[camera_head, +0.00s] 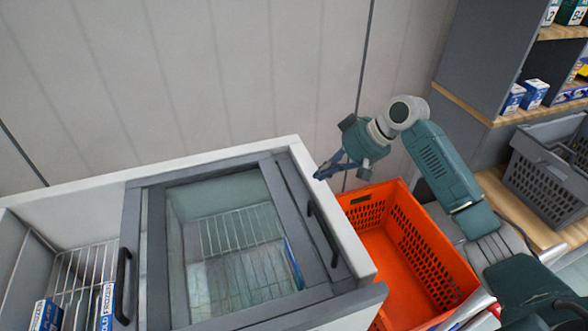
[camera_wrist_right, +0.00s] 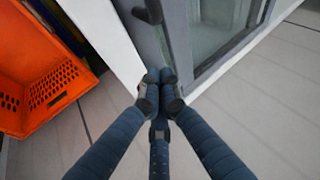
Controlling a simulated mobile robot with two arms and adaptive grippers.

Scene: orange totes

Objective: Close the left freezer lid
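The white chest freezer (camera_head: 215,157) has a glass-topped, grey-framed lid area on its right half. The left half is uncovered, showing a wire rack and boxes inside. A black handle (camera_head: 123,286) stands at the left edge of the framed glass (camera_head: 230,240); another black handle (camera_head: 322,234) is at its right edge. The two lids appear stacked there. My right gripper (camera_head: 324,172) is above the freezer's back right corner, apart from both handles. In the wrist view its fingertips (camera_wrist_right: 160,88) are together and empty, with a black handle (camera_wrist_right: 148,11) beyond. My left gripper is not in view.
An orange tote (camera_head: 395,255) stands against the freezer's right side, under my right arm. Shelves with boxes (camera_head: 533,94) and a grey basket (camera_head: 550,165) are at the right. A panelled wall (camera_head: 200,70) is behind the freezer.

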